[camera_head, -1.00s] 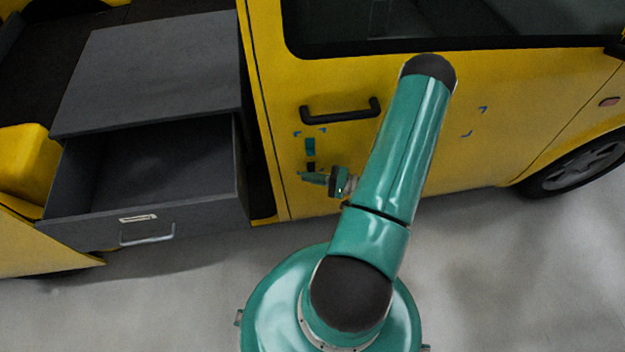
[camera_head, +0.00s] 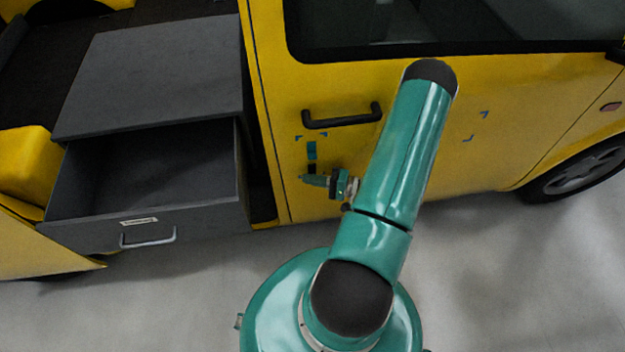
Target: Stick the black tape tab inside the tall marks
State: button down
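The black tape tab (camera_head: 311,168) shows as a small dark patch at my gripper's tip, just below a teal strip (camera_head: 311,150) in front of the yellow door. My gripper (camera_head: 312,179) is small and seen from the side, near the door below the handle. I cannot tell whether its fingers are open or shut, or whether the tab touches the door. Another pair of blue corner marks (camera_head: 476,126) is farther right on the door, right of my arm.
A black door handle (camera_head: 341,116) juts out above my gripper. An open grey drawer (camera_head: 140,225) with a metal pull stands to the left, under a grey top (camera_head: 155,75). My arm covers the middle of the door (camera_head: 490,160). The floor (camera_head: 530,270) at the right is clear.

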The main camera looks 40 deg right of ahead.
jog(key=shift+w+d, duration=0.25)
jog(key=shift+w, duration=0.15)
dwell(0.7)
jog(key=c, duration=1.6)
grip_release()
jog(key=shift+o, duration=0.2)
jog(key=v, duration=1.3)
jog(key=shift+s+d, duration=0.2)
jog(key=shift+s, duration=0.15)
